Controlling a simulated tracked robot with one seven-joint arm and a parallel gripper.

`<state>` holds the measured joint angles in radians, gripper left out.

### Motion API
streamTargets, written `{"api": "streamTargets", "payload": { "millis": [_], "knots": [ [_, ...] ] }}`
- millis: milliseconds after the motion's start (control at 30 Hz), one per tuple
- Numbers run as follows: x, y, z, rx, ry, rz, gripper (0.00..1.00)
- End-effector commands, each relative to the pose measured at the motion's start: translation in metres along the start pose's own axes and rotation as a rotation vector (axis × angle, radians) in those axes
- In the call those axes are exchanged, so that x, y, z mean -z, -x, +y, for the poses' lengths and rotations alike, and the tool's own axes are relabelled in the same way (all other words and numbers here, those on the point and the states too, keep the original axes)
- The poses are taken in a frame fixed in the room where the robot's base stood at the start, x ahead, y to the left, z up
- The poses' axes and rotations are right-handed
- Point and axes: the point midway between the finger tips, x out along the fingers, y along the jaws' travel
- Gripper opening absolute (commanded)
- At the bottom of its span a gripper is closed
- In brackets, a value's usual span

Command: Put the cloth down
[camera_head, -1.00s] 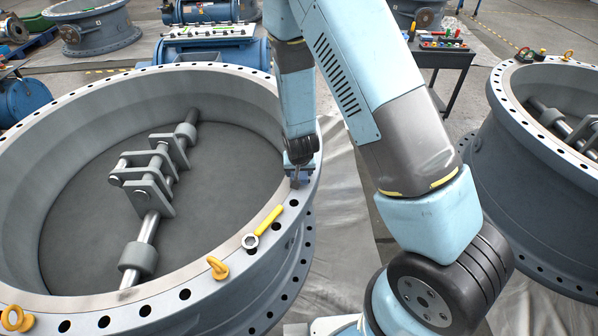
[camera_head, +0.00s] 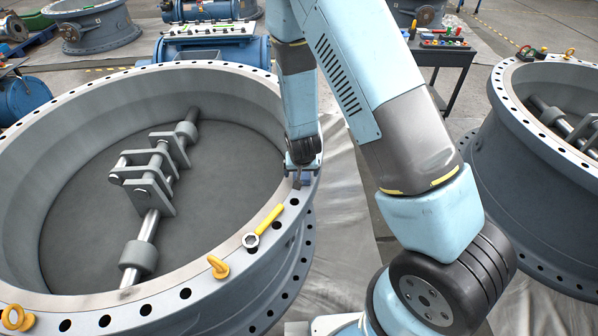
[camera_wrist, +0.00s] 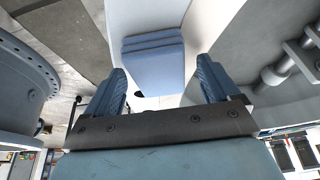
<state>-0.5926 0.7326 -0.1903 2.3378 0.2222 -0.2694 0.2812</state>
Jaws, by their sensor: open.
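A folded blue cloth (camera_wrist: 153,58) lies on the pale rim of the large left valve (camera_head: 262,222), beside a bolt hole. My gripper (camera_wrist: 162,68) is open, with one finger on each side of the cloth and a visible gap to each. In the head view my gripper (camera_head: 301,172) points down at the right side of the rim. There the cloth is mostly hidden by the gripper, and its exact contact with the fingers cannot be told.
A second valve (camera_head: 530,160) stands at right. A tool cart (camera_head: 443,55) is behind.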

Motion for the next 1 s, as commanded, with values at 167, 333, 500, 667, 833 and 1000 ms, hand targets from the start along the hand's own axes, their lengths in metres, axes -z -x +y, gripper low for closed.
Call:
{"api": "streamTargets", "payload": {
  "millis": [167, 333, 500, 667, 833, 1000],
  "knots": [
    [0.001, 0.015, -0.001, 0.001, 0.001, 0.003, 0.89],
    [0.0, 0.038, -0.001, 0.002, 0.002, 0.003, 0.89],
    [0.0, 0.063, -0.001, 0.003, 0.001, 0.003, 0.89],
    [0.001, 0.087, -0.002, 0.003, 0.003, 0.003, 0.89],
    [0.0, 0.105, -0.001, 0.001, 0.003, 0.002, 0.89],
    [0.0, 0.116, -0.001, 0.001, 0.003, 0.002, 0.89]
  ]
}}
